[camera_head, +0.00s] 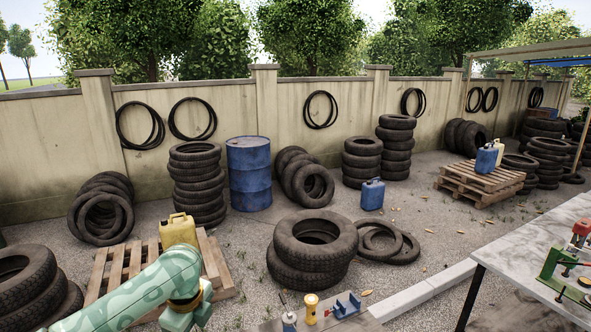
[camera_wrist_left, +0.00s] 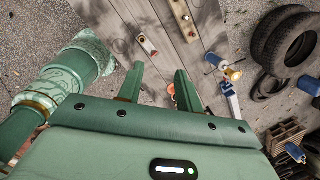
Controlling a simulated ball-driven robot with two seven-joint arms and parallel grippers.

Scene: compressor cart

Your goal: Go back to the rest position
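My left arm (camera_head: 150,292) reaches in from the lower left of the head view, bent at a joint near the bottom edge. Its gripper is hidden below that edge. In the left wrist view my left gripper (camera_wrist_left: 159,70) is open, with its two green fingers apart and nothing between the tips. It is above a board surface (camera_wrist_left: 138,15). A small red round thing (camera_wrist_left: 171,89) shows beside the right finger, partly hidden. My right gripper is in neither view.
A wooden top at the bottom of the head view holds a yellow cylinder (camera_head: 311,309) and a blue clamp-like tool (camera_head: 346,304). A grey bench (camera_head: 535,245) with a green-and-red tool (camera_head: 573,262) stands right. Tyres (camera_head: 313,246), a pallet (camera_head: 118,266) and a yellow can (camera_head: 178,231) lie beyond.

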